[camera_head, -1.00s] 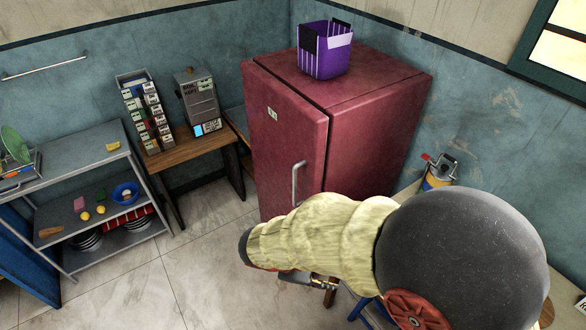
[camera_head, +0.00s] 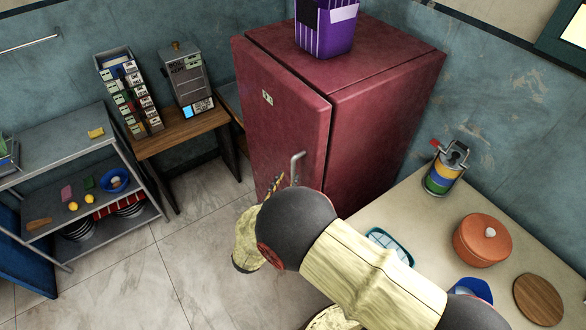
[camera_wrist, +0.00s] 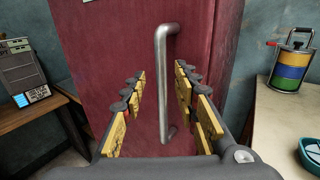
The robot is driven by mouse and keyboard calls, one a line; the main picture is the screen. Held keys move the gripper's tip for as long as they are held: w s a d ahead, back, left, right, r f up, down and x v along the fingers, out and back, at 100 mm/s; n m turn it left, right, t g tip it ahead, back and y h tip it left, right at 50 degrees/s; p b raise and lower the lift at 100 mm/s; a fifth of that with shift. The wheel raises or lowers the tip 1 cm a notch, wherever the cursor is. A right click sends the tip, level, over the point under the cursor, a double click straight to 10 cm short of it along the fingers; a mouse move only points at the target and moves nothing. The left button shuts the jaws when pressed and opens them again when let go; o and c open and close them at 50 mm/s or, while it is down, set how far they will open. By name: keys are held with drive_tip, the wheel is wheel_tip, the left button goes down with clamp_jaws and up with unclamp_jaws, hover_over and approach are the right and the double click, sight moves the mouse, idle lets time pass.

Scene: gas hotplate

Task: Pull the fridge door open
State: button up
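The dark red fridge (camera_head: 385,115) stands against the back wall, and its door (camera_head: 285,115) looks shut. The door's vertical metal handle (camera_head: 296,165) is on the right side of the door; its lower part is hidden by my arm in the head view. In the wrist view the handle (camera_wrist: 163,80) stands upright between my gripper's two yellow-padded fingers. My gripper (camera_wrist: 160,95) is open, with a gap between each finger and the handle. In the head view only a small striped part of the gripper (camera_head: 275,185) shows beside the handle.
A counter (camera_head: 405,205) with a striped canister (camera_head: 445,170), an orange pot (camera_head: 482,240) and a teal tray (camera_head: 390,245) stands right of the fridge. A wooden table (camera_head: 170,135) and a metal shelf (camera_head: 60,165) stand left. The floor (camera_head: 180,265) before the fridge is clear.

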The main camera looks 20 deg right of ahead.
sight(292, 171)
drive_tip(key=b+x, duration=0.1)
drive_tip(key=x, duration=0.4)
drive_tip(key=shift+w+d, duration=0.2)
drive_tip(key=shift+d, duration=0.05)
drive_tip(key=shift+c, duration=1.2)
clamp_jaws()
